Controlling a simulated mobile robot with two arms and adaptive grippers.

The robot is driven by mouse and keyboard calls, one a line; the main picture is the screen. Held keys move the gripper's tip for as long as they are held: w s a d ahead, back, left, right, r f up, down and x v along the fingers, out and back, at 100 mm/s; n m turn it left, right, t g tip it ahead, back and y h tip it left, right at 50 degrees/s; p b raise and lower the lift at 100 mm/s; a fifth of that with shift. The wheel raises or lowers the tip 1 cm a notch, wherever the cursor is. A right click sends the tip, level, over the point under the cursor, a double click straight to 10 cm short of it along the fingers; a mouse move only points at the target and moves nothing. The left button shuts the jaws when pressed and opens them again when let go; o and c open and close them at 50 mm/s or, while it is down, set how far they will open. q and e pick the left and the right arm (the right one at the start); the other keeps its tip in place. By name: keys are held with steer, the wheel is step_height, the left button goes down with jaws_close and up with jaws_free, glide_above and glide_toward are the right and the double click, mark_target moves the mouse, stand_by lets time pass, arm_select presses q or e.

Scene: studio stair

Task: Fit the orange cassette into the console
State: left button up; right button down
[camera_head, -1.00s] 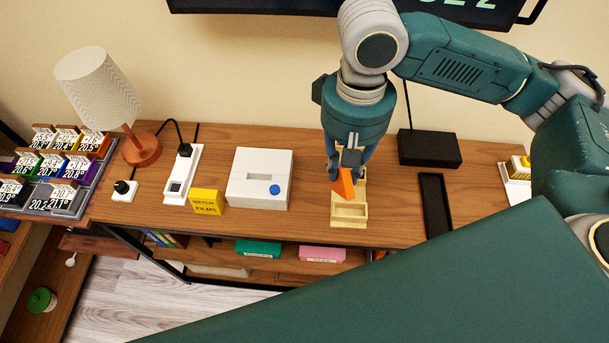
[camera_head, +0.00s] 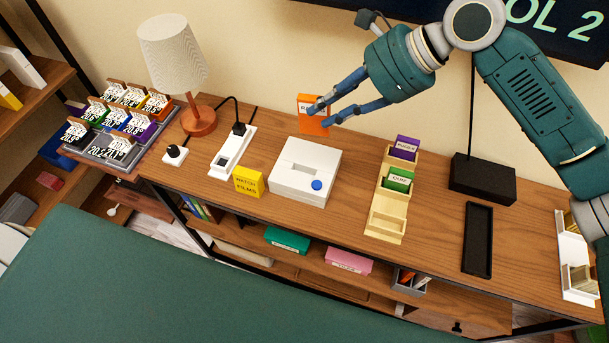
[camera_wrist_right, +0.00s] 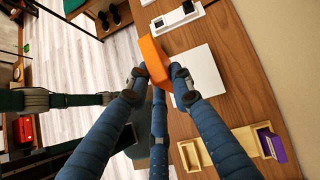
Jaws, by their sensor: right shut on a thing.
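My right gripper (camera_head: 324,109) is shut on the orange cassette (camera_head: 309,118), which it holds upright by its side above the back of the wooden top. The cassette also shows between the fingers in the right wrist view (camera_wrist_right: 154,60). The white console (camera_head: 296,188) sits on the wooden top, with a slot in its upper face and a blue round button (camera_head: 317,184). The cassette is above and behind the console, apart from it. My left gripper does not show.
A wooden rack (camera_head: 386,222) holds a purple cassette (camera_head: 405,147) and a green cassette (camera_head: 398,181) right of the console. A black tray (camera_head: 478,239) and black box (camera_head: 482,182) lie right.

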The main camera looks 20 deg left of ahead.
steer(key=shift+w+a+r+m+t, duration=0.15)
steer(key=shift+a+m, duration=0.05)
steer(key=shift+a, duration=0.2)
steer(key=shift+w+a+r+m+t, duration=0.1)
steer(key=shift+a+m+t, duration=0.1)
steer(key=shift+a, duration=0.2)
steer(key=shift+w+a+f+y, duration=0.1)
steer(key=shift+w+a+y, duration=0.05)
steer(key=shift+a+y, duration=0.15)
steer(key=p, duration=0.2)
glide_above(316, 163)
steer(key=s, duration=0.3)
step_height(316, 163, down, 15)
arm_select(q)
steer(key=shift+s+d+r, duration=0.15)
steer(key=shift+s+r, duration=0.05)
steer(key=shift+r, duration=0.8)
arm_select(e)
steer(key=shift+s+d+f, duration=0.1)
steer(key=shift+d+f, duration=0.05)
steer(key=shift+f, duration=1)
steer(key=shift+s+d+f, duration=0.1)
steer(key=shift+f, duration=1.05)
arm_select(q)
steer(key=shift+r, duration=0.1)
arm_select(e)
steer(key=shift+f, duration=0.1)
steer(key=c, duration=1.8)
jaws_free()
